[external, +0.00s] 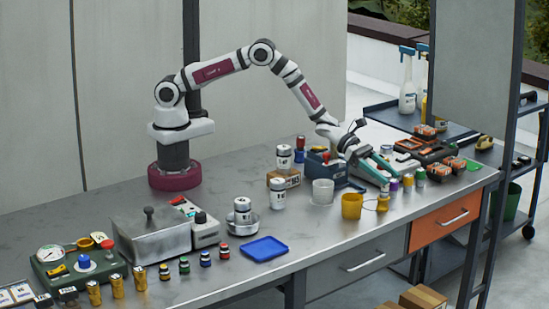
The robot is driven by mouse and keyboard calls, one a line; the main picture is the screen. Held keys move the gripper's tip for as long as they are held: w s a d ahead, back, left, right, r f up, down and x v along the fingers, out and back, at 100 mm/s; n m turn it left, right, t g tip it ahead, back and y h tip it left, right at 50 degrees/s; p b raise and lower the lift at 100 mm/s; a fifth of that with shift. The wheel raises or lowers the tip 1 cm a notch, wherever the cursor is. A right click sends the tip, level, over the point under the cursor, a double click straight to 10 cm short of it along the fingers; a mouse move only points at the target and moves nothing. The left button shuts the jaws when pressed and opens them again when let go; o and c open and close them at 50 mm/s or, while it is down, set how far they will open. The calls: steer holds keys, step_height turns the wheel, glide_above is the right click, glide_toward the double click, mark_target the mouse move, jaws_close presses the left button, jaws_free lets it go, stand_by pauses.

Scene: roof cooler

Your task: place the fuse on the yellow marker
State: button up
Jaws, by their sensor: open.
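My gripper (387,176), with teal fingers, is open at the right part of the bench, low over a group of small coloured cylinders. Purple (393,184) and green (420,178) cylinders stand to the right of the fingertips, and a yellow one (383,203) stands just below them in the picture. I cannot tell which thing is the fuse; several gold cylinders (140,278) and several small coloured-topped ones (184,266) stand at the front left. No flat yellow marker can be told apart for certain. The space between the fingers is too small to make out.
A yellow cup (352,206) and a clear cup (323,191) stand left of my gripper. A blue-grey bin (327,170) is behind them. White jars (278,193), a blue tray (264,248) and a metal box (150,233) stand further left. Bare bench lies between the tray and yellow cup.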

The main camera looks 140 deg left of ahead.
steer(key=v, duration=0.9)
steer(key=w+d+r+m+h, duration=0.1)
steer(key=d+r+m+h, duration=0.25)
steer(key=d, duration=0.25)
steer(key=w+d+r+m+h, duration=0.2)
steer(key=d+r+m, duration=0.15)
steer(key=d, duration=0.35)
steer(key=s+d+r+m+g+h, duration=0.25)
steer(key=s+d+m, duration=0.25)
steer(key=d+m, duration=0.45)
steer(key=s+d+r+m+g+h, duration=0.2)
steer(key=s+d+m+g+h, duration=0.15)
steer(key=d+m, duration=0.6)
steer(key=s+d+f+m+g+y, duration=0.1)
steer(key=s+d+m+g+y, duration=0.25)
steer(key=s, duration=0.65)
steer(key=s+d+m+g+y, duration=0.1)
steer(key=s+d+m+g, duration=0.25)
steer(key=s+m, duration=0.45)
steer(key=s+a+m+y, duration=0.6)
steer(key=s+a, duration=0.1)
steer(key=s, duration=0.1)
steer(key=shift+s+a+g, duration=0.2)
steer(key=shift+a+g, duration=0.1)
